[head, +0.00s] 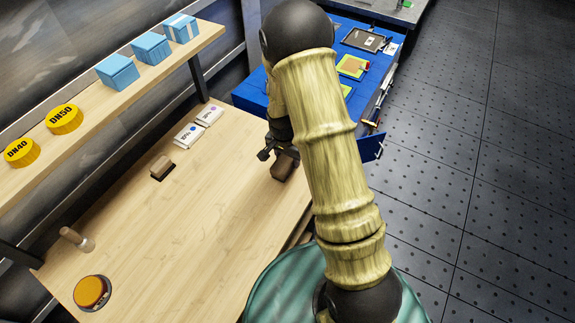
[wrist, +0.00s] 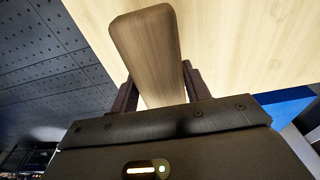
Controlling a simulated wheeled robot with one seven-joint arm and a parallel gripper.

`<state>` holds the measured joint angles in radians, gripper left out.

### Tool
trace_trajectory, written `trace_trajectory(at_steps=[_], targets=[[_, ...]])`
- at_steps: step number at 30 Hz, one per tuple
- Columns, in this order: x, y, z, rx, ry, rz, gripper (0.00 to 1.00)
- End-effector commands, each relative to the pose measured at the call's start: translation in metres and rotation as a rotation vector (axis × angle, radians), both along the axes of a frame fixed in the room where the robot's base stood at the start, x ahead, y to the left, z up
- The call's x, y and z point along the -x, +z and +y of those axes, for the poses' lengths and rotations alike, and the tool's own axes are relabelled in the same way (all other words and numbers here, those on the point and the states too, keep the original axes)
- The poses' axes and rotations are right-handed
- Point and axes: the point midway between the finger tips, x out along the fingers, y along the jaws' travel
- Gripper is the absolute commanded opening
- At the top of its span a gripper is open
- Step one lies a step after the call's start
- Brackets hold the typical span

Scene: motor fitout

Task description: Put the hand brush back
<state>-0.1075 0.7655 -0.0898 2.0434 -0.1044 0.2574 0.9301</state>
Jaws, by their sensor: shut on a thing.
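My gripper (head: 272,148) is at the right part of the wooden bench, partly hidden by my arm. It is shut on a brown wooden piece (head: 285,165), which looks like the hand brush. In the wrist view the smooth, rounded wooden body (wrist: 148,55) sits between the two fingers (wrist: 156,92). Its bristles cannot be made out. In the head view I cannot tell whether it touches the bench top or is just above it.
The wooden bench (head: 190,220) holds a small wooden block with a dark edge (head: 161,167), two white cards (head: 198,125), a wooden peg-like thing (head: 77,239) and an orange round thing (head: 91,291). A shelf above carries blue boxes (head: 118,71) and yellow discs (head: 64,118). A blue drawer cabinet (head: 368,147) stands behind.

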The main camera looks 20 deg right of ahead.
Motion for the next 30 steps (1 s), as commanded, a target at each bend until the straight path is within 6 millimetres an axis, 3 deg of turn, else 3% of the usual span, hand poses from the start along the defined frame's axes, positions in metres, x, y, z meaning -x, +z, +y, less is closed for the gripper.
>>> trace_trajectory(at_steps=[10,21,30], targets=[[-0.001,-0.004,0.0,0.0,0.0,-0.003,0.22],[0.0,-0.043,0.0,0.0,0.0,-0.001,0.22],[-0.001,-0.045,0.0,0.0,-0.001,-0.003,0.22]])
